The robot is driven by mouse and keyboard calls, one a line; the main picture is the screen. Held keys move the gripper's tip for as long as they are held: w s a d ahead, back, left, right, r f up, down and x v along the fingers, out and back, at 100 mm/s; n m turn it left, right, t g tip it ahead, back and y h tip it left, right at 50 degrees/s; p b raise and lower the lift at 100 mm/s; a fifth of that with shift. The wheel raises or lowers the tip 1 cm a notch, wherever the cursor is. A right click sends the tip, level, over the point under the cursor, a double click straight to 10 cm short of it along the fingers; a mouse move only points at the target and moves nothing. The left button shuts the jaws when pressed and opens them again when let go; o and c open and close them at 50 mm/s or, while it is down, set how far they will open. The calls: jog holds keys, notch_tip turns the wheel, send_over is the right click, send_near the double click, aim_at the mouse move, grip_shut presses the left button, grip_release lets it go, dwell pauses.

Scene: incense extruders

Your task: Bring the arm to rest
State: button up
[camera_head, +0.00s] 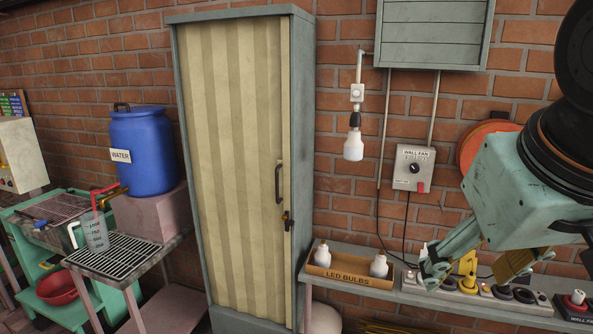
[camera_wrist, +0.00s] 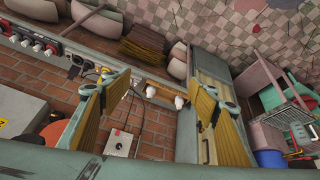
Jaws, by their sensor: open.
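My gripper (camera_head: 472,276) is at the right of the head view, tilted downward in front of the shelf with the power strip. Its two fingers are spread apart. In the wrist view my gripper (camera_wrist: 160,88) shows two ribbed yellow pads wide apart, with nothing between them in its hold. In the head view the fingers overlap part of the power strip (camera_head: 478,293) behind them; I cannot tell how close they are to it.
A box of LED bulbs (camera_head: 350,277) sits on the shelf left of my gripper. A lamp (camera_head: 354,145) hangs above, beside a wall fan switch (camera_head: 413,168). A tall cabinet (camera_head: 235,170) stands mid-view. A blue water barrel (camera_head: 145,155) and a measuring jug (camera_head: 95,232) are at left.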

jog(key=s+a+f, duration=0.2)
jog(key=s, duration=0.3)
jog(key=s+a+f+g+y, duration=0.1)
jog(key=s+f, duration=0.1)
jog(key=s, duration=0.3)
jog(key=shift+s+a+f+b, duration=0.2)
jog(key=shift+s+a+b, duration=0.15)
jog(key=shift+a+b, duration=0.1)
jog(key=shift+d, duration=0.15)
